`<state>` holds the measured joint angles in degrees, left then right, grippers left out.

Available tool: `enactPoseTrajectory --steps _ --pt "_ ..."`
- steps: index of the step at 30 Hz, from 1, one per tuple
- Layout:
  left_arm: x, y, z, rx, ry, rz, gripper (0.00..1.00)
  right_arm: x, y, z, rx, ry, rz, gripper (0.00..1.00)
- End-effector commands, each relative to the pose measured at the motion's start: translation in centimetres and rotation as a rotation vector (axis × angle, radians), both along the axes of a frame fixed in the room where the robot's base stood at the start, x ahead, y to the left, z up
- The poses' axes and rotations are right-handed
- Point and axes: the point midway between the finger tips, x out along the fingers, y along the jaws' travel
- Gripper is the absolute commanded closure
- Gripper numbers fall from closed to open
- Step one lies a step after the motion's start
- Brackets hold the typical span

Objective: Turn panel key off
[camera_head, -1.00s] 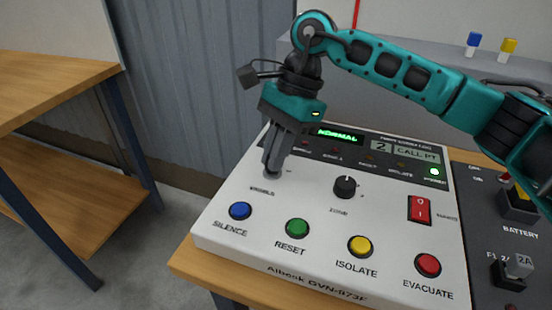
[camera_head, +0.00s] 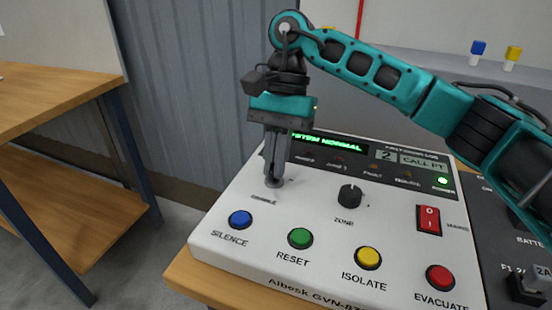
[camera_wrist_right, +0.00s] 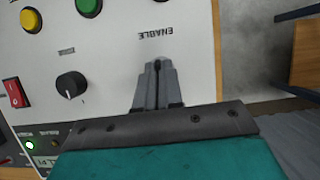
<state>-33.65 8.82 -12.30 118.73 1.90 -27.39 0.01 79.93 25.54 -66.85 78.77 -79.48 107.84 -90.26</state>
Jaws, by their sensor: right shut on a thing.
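The white fire panel (camera_head: 318,215) stands on a wooden table, its display lit green with "SYSTEM NORMAL". My right gripper (camera_head: 274,181) points down at the panel's upper left, over the spot above the "ENABLE" label. It is shut on the panel key there; the fingers hide most of the key, and its turn angle cannot be told. In the right wrist view my gripper (camera_wrist_right: 157,68) shows closed fingers just beside the "ENABLE" label, with the panel (camera_wrist_right: 115,60) behind. My left gripper is not in view.
On the panel are a black zone knob (camera_head: 350,196), a red mains switch (camera_head: 429,220), and blue (camera_head: 240,219), green (camera_head: 300,238), yellow (camera_head: 368,257) and red (camera_head: 440,278) buttons. A dark battery board (camera_head: 500,235) adjoins at right. A wooden bench (camera_head: 60,85) stands at left.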

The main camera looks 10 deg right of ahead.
Motion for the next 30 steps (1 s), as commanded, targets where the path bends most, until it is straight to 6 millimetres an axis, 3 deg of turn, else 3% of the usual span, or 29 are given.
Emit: enactPoseTrajectory --steps 10,11,18,26,30 --pt "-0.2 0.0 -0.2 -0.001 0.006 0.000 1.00 0.1 -0.1 0.1 -0.002 -0.004 0.004 1.00" --pt "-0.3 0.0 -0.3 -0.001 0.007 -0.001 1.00 0.1 -0.1 0.1 -0.002 -0.004 0.004 0.91" --pt "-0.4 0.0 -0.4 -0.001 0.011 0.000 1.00 0.0 0.0 0.0 -0.001 -0.003 0.003 0.68" --pt "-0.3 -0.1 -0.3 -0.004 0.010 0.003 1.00 0.1 0.0 0.2 0.000 -0.002 0.002 0.68" --pt "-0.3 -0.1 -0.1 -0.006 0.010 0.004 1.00 0.5 -0.3 1.5 -0.001 -0.004 0.001 0.68"
